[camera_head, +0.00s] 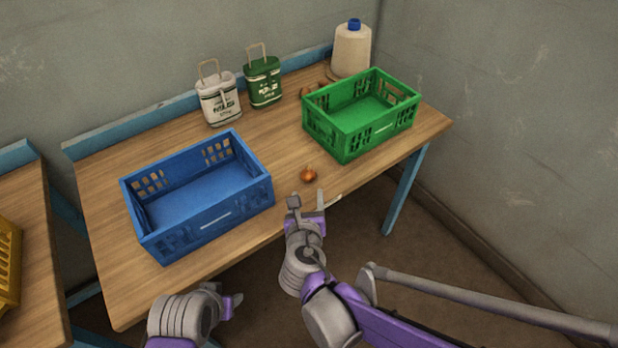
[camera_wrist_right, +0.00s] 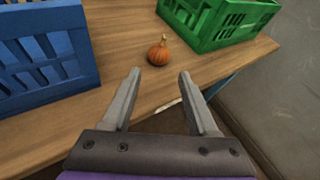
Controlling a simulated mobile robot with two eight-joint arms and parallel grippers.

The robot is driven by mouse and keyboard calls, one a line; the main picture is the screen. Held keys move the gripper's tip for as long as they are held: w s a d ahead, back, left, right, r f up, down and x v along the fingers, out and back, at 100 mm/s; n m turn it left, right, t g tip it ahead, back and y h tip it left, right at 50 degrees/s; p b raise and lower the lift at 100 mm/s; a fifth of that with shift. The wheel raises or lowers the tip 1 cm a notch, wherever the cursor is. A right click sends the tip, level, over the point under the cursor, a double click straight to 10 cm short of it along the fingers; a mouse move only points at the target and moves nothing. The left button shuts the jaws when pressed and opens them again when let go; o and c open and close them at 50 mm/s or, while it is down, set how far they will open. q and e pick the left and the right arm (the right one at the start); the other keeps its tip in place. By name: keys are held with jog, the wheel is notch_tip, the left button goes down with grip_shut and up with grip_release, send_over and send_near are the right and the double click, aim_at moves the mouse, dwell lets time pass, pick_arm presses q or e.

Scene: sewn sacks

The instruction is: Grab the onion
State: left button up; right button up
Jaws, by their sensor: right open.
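A small orange-brown onion (camera_head: 308,174) lies on the wooden table near its front edge, between the blue and green crates. It also shows in the right wrist view (camera_wrist_right: 158,52), just beyond the fingertips and roughly between them. My right gripper (camera_head: 307,195) is open and empty at the table's front edge, pointing at the onion and apart from it. Its two spread fingers show in the right wrist view (camera_wrist_right: 160,74). My left gripper (camera_head: 232,299) is low in front of the table, away from the onion; its jaw state is unclear.
An empty blue crate (camera_head: 207,226) stands left of the onion and an empty green crate (camera_head: 347,142) stands to the right, behind it. Two sacks (camera_head: 219,103) (camera_head: 263,84), a white jug (camera_head: 351,50) and brownish round items (camera_head: 308,89) are at the back. Bare tabletop surrounds the onion.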

aim_at(308, 178)
jog(key=x, duration=0.4)
jog(key=b+x, duration=0.1)
jog(key=x, duration=0.5)
jog(key=shift+s+a+f, duration=0.1)
grip_shut()
